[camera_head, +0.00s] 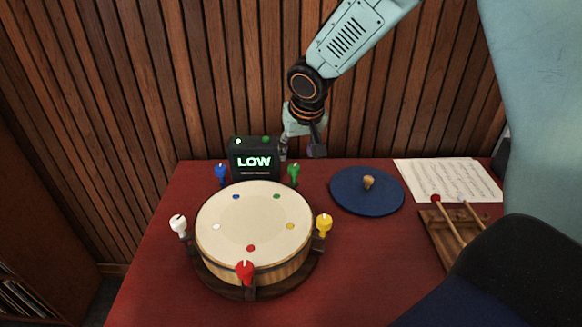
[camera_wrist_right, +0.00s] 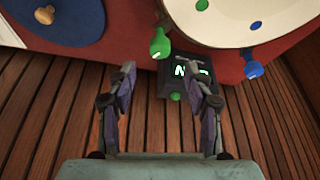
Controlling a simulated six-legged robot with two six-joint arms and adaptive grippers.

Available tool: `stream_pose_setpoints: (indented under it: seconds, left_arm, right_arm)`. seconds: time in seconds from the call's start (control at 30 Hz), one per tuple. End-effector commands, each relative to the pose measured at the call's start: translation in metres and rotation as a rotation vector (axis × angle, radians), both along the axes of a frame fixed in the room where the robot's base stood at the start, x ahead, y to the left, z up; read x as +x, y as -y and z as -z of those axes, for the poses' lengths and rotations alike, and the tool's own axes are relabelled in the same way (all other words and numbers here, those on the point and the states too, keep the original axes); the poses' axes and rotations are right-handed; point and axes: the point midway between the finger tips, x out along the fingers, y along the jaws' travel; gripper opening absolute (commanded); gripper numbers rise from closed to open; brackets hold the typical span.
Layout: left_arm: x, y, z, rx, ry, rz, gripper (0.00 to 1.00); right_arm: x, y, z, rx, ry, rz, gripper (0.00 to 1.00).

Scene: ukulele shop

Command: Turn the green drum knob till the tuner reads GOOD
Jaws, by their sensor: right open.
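The green knob (camera_head: 294,174) stands at the back right of the cream-topped drum (camera_head: 240,224). It also shows in the right wrist view (camera_wrist_right: 160,43). The black tuner (camera_head: 236,160) behind the drum reads LOW in green letters. In the right wrist view, the tuner (camera_wrist_right: 177,88) appears upside down, partly behind a finger. My right gripper (camera_head: 300,150) is open and empty, pointing down just above and behind the green knob. In the right wrist view, the knob is just beyond the gap between the fingertips (camera_wrist_right: 158,70), apart from both fingers. My left gripper is not in view.
Blue (camera_head: 221,173), white (camera_head: 179,225), red (camera_head: 245,271) and yellow (camera_head: 324,224) knobs ring the drum. A blue round lid (camera_head: 350,202) lies right of it. Sheet music (camera_head: 437,181) and mallets (camera_head: 447,217) are further right. A slatted wall (camera_head: 150,90) stands close behind.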

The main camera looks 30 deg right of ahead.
Motion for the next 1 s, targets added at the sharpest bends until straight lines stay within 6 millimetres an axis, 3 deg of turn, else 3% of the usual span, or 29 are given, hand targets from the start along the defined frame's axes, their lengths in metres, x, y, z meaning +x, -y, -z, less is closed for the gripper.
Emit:
stream_pose_setpoints:
  seconds: [0.4, 0.83, 1.0]
  left_arm:
    - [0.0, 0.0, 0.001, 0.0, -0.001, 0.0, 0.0]
    - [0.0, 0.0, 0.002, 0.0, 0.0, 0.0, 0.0]
    - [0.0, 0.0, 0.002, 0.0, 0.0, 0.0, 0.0]
  right_arm:
    - [0.019, 0.005, 0.055, 0.0, -0.003, 0.0, 0.52]
    - [0.027, 0.006, 0.064, 0.0, -0.001, 0.0, 0.52]
    - [0.027, 0.006, 0.064, 0.0, -0.001, 0.0, 0.38]
